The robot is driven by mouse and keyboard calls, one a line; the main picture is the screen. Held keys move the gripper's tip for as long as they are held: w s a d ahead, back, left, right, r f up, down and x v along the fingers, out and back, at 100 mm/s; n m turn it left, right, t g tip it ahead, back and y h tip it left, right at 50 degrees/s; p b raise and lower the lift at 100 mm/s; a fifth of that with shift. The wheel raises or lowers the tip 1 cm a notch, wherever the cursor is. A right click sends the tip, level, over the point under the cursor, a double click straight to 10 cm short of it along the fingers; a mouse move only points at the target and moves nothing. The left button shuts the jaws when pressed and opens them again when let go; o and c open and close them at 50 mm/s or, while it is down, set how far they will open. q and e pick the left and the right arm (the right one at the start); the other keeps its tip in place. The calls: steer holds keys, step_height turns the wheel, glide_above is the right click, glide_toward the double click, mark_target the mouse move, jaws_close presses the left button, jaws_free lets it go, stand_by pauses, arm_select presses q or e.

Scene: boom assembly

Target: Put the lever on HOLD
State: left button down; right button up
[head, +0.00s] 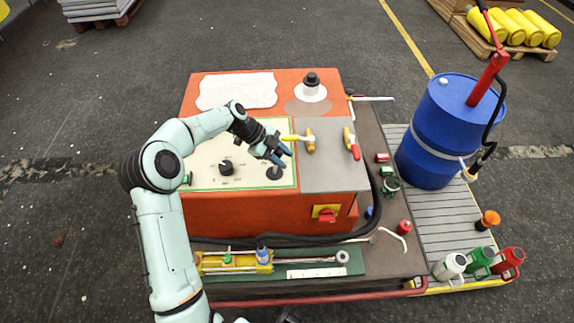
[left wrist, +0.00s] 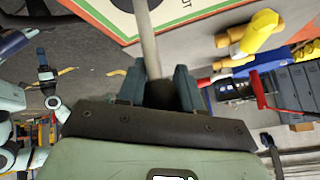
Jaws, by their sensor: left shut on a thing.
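The lever is a grey rod (left wrist: 148,45) in the left wrist view. It runs from the cream panel (head: 205,153) down between the two dark fingers of my left gripper (left wrist: 158,88). The gripper is shut on it. In the head view my left gripper (head: 279,155) is over the panel's right part, just above a dark round base (head: 274,173). The gripper hides most of the lever there, and I cannot read HOLD. In the left wrist view, part of "OUT" shows beside the rod. A dark gripper (left wrist: 46,76), seemingly my right one, shows small at the left; its jaws are unclear.
A black knob (head: 226,167) is on the panel to the left. A yellow-handled valve (head: 309,141) and a red-handled valve (head: 352,145) stand close by on the grey plate. A red switch (head: 326,214) is on the front face. A blue drum (head: 432,135) stands to the right.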

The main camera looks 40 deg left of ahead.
arm_select(q)
steer(key=shift+s+a+b, duration=0.35)
steer(key=shift+a+b, duration=0.05)
steer(key=shift+b, duration=0.05)
steer(key=shift+a+r, duration=0.15)
arm_select(e)
steer(key=shift+s+f, duration=0.15)
steer(key=shift+f, duration=0.75)
arm_select(q)
steer(key=c, duration=0.8)
jaws_free()
steer(key=shift+s, duration=0.1)
steer(key=v, duration=1.3)
steer(key=shift+s+a+p, duration=0.1)
steer(key=shift+a+p, duration=0.15)
steer(key=shift+p, duration=0.1)
arm_select(e)
steer(key=shift+r, duration=0.35)
steer(key=shift+d, duration=0.15)
